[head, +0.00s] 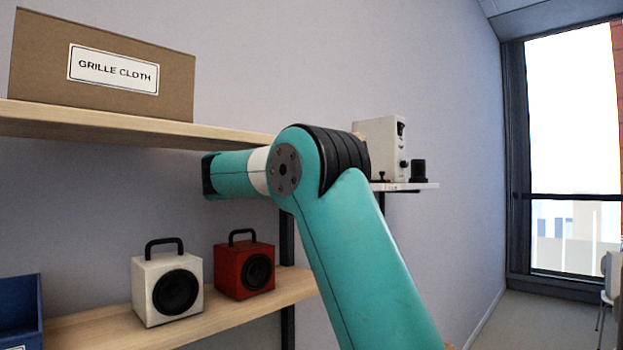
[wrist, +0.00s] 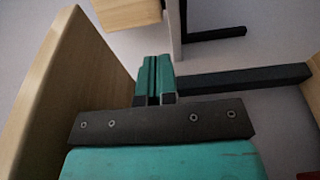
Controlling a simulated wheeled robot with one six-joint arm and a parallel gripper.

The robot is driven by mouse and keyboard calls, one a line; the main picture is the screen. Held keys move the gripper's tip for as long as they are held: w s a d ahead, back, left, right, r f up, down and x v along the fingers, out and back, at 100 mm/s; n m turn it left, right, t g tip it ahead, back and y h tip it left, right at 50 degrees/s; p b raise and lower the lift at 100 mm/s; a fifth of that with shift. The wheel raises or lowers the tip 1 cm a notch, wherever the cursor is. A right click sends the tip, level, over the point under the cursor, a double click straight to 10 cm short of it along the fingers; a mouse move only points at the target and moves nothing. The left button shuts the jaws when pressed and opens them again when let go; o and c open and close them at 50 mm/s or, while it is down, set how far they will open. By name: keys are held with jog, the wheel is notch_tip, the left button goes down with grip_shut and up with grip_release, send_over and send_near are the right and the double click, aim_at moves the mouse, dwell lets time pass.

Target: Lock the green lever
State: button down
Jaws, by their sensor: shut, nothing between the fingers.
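No green lever can be made out in either view. My gripper (wrist: 154,78) shows in the wrist view with its two teal fingers together and nothing between them. In the head view my teal arm crosses the middle of the picture and bends left in front of the shelves; my fingertips cannot be made out there. The arm partly covers a cream device (head: 380,143) with a dark panel and knob, which stands on a small white wall shelf (head: 412,186) at the right.
A white speaker (head: 145,285) and a red speaker (head: 230,272) stand on the lower wooden shelf (head: 95,330). A cardboard box (head: 100,102) labelled "GRILLE CLOTH" sits on the upper shelf (head: 160,134). A blue bin (head: 20,305) is at the left. In the wrist view, a wooden board (wrist: 62,75) is close left.

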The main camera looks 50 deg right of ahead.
jog(key=s+d+p, duration=0.2)
jog(key=d+p, duration=0.2)
jog(key=d, duration=0.6)
jog(key=shift+d, duration=0.3)
jog(key=shift+a, duration=0.15)
